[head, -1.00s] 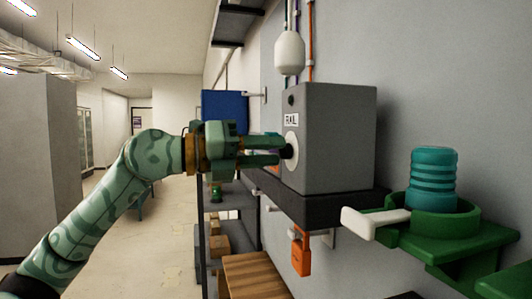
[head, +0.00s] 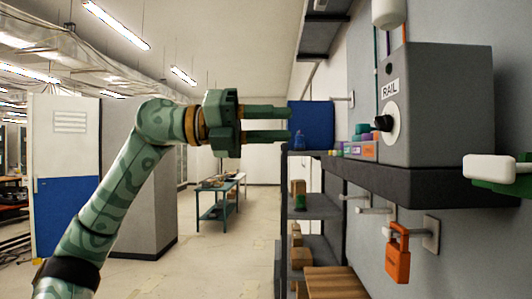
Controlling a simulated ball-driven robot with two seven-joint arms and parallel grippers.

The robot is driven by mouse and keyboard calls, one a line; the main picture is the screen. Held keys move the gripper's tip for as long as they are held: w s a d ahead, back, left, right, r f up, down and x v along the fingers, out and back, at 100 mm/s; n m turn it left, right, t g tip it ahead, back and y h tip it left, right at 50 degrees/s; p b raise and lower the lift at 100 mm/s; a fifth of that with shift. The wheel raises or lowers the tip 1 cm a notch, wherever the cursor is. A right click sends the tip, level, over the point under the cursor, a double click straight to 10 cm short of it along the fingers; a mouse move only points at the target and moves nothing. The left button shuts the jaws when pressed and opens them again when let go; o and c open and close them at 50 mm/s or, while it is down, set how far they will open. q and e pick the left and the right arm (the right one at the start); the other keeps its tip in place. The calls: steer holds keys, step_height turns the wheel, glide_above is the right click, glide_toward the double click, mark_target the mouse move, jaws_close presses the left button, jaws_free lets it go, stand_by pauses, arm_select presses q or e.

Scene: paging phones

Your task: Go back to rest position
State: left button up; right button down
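My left gripper (head: 289,123) is at the centre of the head view, its two fingers pointing right with a gap between them. It is open and nothing shows between the fingers. It is apart from the grey box labelled RAIL (head: 437,105), which stands to its right on a dark wall shelf. The box's dial with a black knob (head: 383,124) faces the gripper across clear space. My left arm comes in from the lower left. My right gripper is not in view.
A black shelf rack (head: 312,206) with small boxes and a blue bin (head: 311,125) stands beyond the gripper. An orange padlock (head: 398,256) hangs below the dark ledge (head: 440,187). A blue-green table (head: 217,198) stands farther back. The floor left of the rack is open.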

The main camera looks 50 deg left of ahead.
arm_select(q)
steer(key=shift+v, duration=0.95)
steer(key=shift+r, duration=0.2)
